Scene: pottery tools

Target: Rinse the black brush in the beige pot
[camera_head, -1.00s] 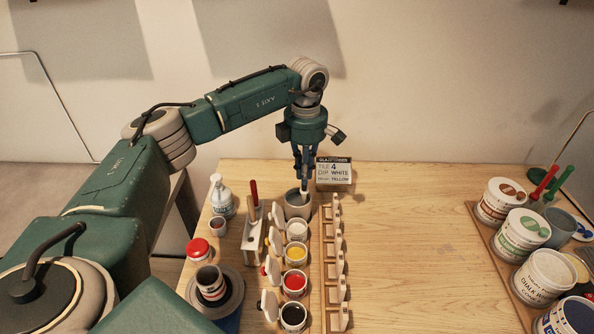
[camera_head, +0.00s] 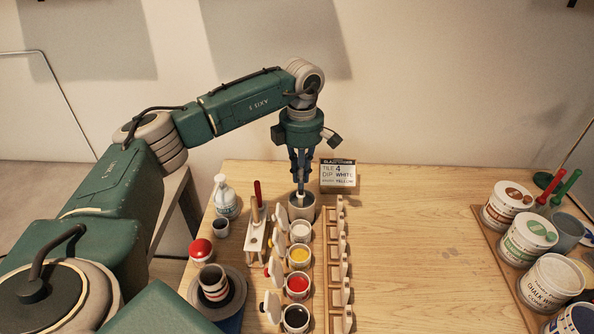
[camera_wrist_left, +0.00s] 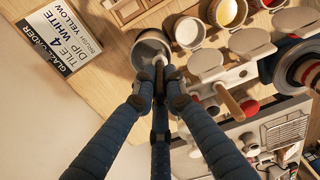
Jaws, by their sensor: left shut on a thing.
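My left gripper (camera_head: 299,178) is shut on the brush (camera_wrist_left: 160,62), pointing down at the back of the table. Little of the brush shows: a pale lower part and a dark piece between the fingers. The beige pot (camera_head: 302,214) looks greyish and stands directly under the gripper. It also shows in the left wrist view (camera_wrist_left: 139,52). The brush's lower end is at the pot's mouth; I cannot tell how deep it reaches, and the bristles are hidden. My right gripper is not in view.
A row of open paint jars (camera_head: 298,285) with lids beside them runs forward from the pot. A wooden tile rack (camera_head: 338,265) stands to their right, a brush stand (camera_head: 257,240) to their left. An order card box (camera_head: 338,174) is behind. The middle table is clear.

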